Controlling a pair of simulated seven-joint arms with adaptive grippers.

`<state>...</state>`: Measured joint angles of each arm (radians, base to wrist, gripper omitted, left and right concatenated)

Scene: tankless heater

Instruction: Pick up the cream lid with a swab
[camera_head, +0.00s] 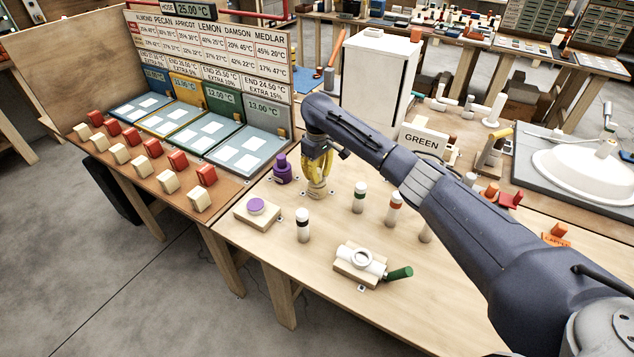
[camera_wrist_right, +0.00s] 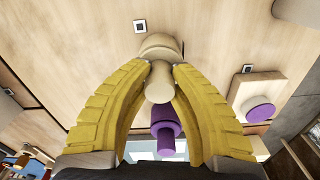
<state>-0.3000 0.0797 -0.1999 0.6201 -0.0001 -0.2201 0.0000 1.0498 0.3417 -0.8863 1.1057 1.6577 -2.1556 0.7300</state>
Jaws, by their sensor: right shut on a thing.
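My right gripper (camera_head: 317,172) has yellow fingers and points down over the table. It is shut on the cream lid (camera_head: 318,190), low at the table's left part. In the right wrist view the fingertips (camera_wrist_right: 160,75) close on the lid's narrow neck, with its rounded knob (camera_wrist_right: 158,88) between the fingers and its wider part (camera_wrist_right: 160,46) beyond the tips. No swab can be made out on the lid. I cannot tell whether the lid touches the table. My left gripper is not in view.
A purple stepped piece (camera_head: 282,172) stands close left of my right gripper. A wooden block with a purple disc (camera_head: 256,207) is nearer the front. A valve-like fitting (camera_head: 360,263) lies in front.

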